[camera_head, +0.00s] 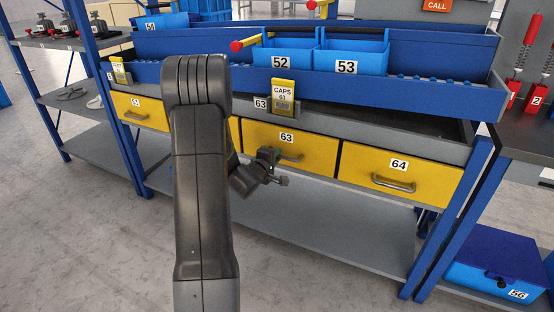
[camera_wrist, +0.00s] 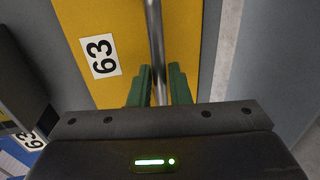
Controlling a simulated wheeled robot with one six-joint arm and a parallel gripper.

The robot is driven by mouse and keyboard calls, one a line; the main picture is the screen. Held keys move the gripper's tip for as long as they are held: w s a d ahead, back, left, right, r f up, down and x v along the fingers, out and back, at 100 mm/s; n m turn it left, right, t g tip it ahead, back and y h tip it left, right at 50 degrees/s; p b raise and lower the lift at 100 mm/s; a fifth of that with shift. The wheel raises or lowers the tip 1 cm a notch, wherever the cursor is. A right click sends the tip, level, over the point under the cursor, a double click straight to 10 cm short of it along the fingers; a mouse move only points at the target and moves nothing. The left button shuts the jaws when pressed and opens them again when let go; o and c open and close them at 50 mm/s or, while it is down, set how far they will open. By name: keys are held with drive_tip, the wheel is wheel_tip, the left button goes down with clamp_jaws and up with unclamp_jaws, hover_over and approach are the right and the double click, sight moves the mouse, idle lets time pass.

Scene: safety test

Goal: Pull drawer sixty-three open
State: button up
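Drawer 63 (camera_head: 316,143) is a yellow drawer in the middle of the blue workbench, with its front in line with its neighbours, closed. Its metal bar handle (camera_head: 292,157) is partly hidden by my gripper (camera_head: 270,157) in the head view. In the wrist view, the yellow front with its 63 label (camera_wrist: 101,56) fills the upper middle. The handle also shows there as a bar (camera_wrist: 154,40) running between the green fingers of my gripper (camera_wrist: 160,85). The fingers are close together on either side of the bar and look shut on it, though the contact itself is hard to see.
Drawer 64 (camera_head: 428,176) is to the right and drawer 51 (camera_head: 151,112) to the left, both closed. A yellow caps card (camera_head: 283,94) stands above drawer 63. Blue bins 52 (camera_head: 279,74) and 53 (camera_head: 343,69) sit higher up. A grey lower shelf (camera_head: 330,222) lies below the drawers.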

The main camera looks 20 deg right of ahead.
drive_tip(key=shift+w+d+f, duration=0.1)
drive_tip(key=shift+w+d, duration=0.25)
drive_tip(key=shift+d, duration=0.1)
clamp_jaws()
drive_tip(key=shift+s+a, duration=0.1)
drive_tip(key=shift+a, duration=0.05)
drive_tip(key=f+p+v, duration=0.1)
drive_tip(key=f+v, duration=0.1)
drive_tip(key=v, duration=0.9)
drive_tip(key=a+f+p+v, duration=0.1)
drive_tip(key=f+p+v, duration=0.1)
drive_tip(key=v, duration=0.9)
drive_tip(key=shift+s+a+f, duration=0.2)
drive_tip(key=shift+s+f, duration=0.1)
drive_tip(key=shift+s, duration=0.2)
